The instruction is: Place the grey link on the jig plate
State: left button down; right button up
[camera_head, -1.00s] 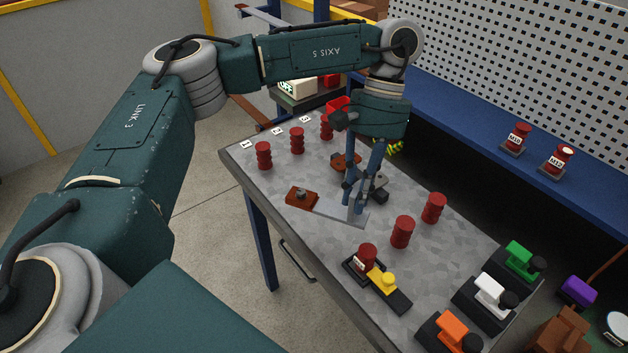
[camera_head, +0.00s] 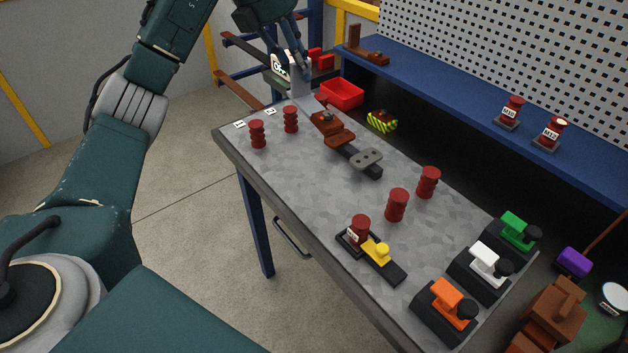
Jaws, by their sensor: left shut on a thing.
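My left gripper (camera_head: 293,62) is at the top of the view, past the far left end of the table, shut on a light grey flat bar (camera_head: 301,84). The bar slants down to a brown block (camera_head: 325,122) with a dark knob. A small grey link-like plate with two holes (camera_head: 367,157) lies over a black bar (camera_head: 343,151) in the middle of the table. A second brown block (camera_head: 334,138) sits at that bar's far end. I cannot tell which part is the jig plate. My right gripper is not in view.
Red insulators (camera_head: 397,205) stand on the grey table (camera_head: 300,190). Green, white and orange devices (camera_head: 447,300) line the right end. A red bin (camera_head: 342,94) is behind. The table's middle front is clear.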

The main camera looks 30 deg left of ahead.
pick_arm(q)
jog(key=shift+n+t, duration=0.3)
jog(key=shift+n, duration=0.6)
jog(key=shift+w+a+f+p, duration=0.1)
jog(key=shift+a+f+p, duration=0.2)
jog(key=shift+f, duration=2.9)
jog(key=shift+s+a+f+p, duration=0.1)
jog(key=shift+a+f+p, duration=0.2)
jog(key=shift+f, duration=2.95)
jog(key=shift+w+a+f+p, duration=0.1)
jog(key=shift+a+f+p, duration=0.2)
jog(key=shift+f, duration=2.9)
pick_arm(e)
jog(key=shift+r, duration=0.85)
pick_arm(q)
jog(key=c, duration=2)
grip_release()
jog(key=shift+f+y, duration=0.2)
jog(key=shift+y, duration=0.1)
jog(key=o, duration=0.4)
jog(key=shift+c, duration=0.2)
jog(key=shift+r, duration=0.1)
